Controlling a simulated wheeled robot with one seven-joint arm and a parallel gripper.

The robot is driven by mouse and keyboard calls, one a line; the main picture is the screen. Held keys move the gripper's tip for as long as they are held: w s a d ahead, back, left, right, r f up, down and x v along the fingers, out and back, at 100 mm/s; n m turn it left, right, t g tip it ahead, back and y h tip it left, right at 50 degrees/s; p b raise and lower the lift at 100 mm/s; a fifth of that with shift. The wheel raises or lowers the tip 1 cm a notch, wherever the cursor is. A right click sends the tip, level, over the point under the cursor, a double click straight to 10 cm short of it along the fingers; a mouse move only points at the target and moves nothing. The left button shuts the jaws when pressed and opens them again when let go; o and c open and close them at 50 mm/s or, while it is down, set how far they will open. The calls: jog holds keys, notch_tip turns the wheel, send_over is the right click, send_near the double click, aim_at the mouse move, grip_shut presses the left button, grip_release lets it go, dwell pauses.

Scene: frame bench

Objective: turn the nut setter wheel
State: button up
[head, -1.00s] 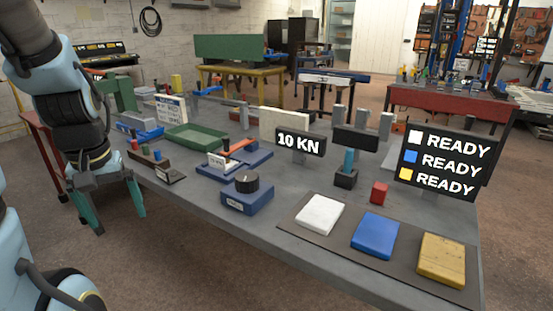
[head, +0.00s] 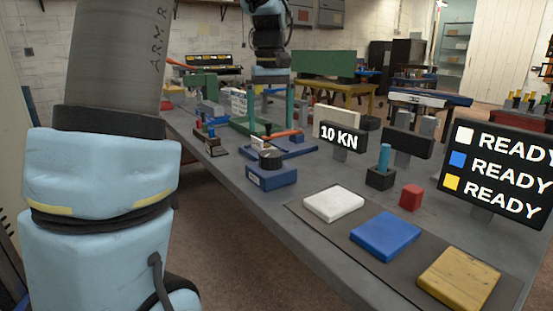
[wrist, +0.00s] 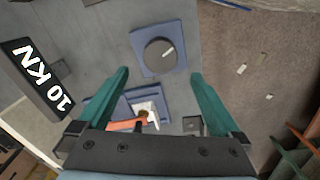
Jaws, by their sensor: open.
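A round black wheel (head: 270,158) with a white mark on top sits on a blue base (head: 273,178) on the bench; the base's small label is too blurred to read. In the wrist view the wheel (wrist: 160,54) shows just beyond my fingertips, its white mark pointing to the upper right. My gripper (head: 271,128) has two teal fingers, spread apart and empty, pointing down above the bench behind the wheel in the head view. In the wrist view my gripper (wrist: 159,73) has the wheel roughly centred between its fingers, with no contact visible.
A 10 KN display (head: 340,137) stands right of the wheel. A blue fixture with an orange-handled part (wrist: 130,122) lies close by under my gripper. White (head: 333,204), blue (head: 386,235) and yellow (head: 458,280) pads lie in front of a READY board (head: 500,170).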

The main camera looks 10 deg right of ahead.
aim_at(271, 153)
notch_tip(271, 153, down, 9)
jog(key=shift+f, duration=0.15)
dwell(0.4)
jog(key=c, duration=1.3)
jog(key=shift+r+m+p, duration=0.25)
jog(key=shift+m+p, duration=0.4)
jog(key=shift+m, duration=0.15)
jog(key=shift+f+m+p, duration=0.2)
jog(key=shift+m+p, duration=0.3)
jog(key=shift+m, duration=0.9)
jog(key=o, duration=1.3)
